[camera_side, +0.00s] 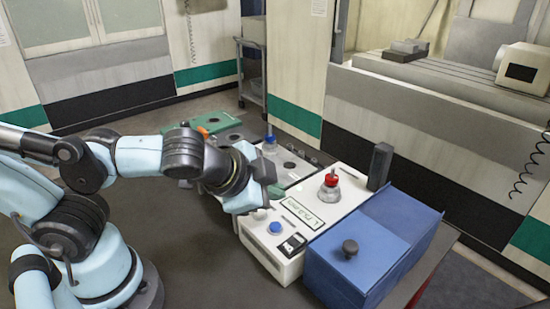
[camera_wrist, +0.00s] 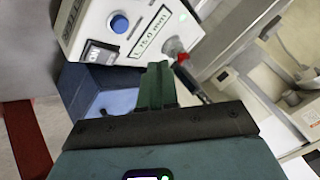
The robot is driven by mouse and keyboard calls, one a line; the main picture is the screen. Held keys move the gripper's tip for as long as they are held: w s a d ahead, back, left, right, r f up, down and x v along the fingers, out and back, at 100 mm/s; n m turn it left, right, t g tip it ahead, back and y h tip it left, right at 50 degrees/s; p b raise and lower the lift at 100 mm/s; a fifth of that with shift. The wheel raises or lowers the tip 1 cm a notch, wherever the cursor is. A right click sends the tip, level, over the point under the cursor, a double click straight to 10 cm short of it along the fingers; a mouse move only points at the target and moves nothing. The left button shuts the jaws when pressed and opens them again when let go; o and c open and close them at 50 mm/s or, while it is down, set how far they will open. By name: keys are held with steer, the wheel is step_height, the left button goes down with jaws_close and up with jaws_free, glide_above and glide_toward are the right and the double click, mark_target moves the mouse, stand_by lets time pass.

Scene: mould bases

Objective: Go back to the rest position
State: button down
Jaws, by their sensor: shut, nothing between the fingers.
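My gripper (camera_side: 272,190) is at the end of my arm in the side view, in front of and just above the white machine box. In the wrist view the fingers of my gripper (camera_wrist: 157,84) are together, with nothing between them. The white machine box (camera_side: 262,248) has a blue button (camera_side: 275,228), a black switch (camera_side: 292,244) and a green-framed label. The gripper's tips partly hide the box's left part in the side view.
A blue box (camera_side: 335,272) with a dark knob (camera_side: 350,248) stands right of the machine. A red-topped fitting (camera_side: 330,184) and a dark upright block (camera_side: 380,166) rise nearby. A green piece (camera_side: 213,122) lies behind. The dark table (camera_side: 205,270) is clear at the front.

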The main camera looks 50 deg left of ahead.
stand_by(0.4)
steer(key=a+n+g+h, duration=0.1)
steer(key=a+n+g, duration=0.1)
steer(key=a+n, duration=0.5)
steer(key=shift+w+a+f+n, duration=0.25)
steer(key=shift+a+f+n, duration=0.15)
steer(key=shift+a, duration=0.4)
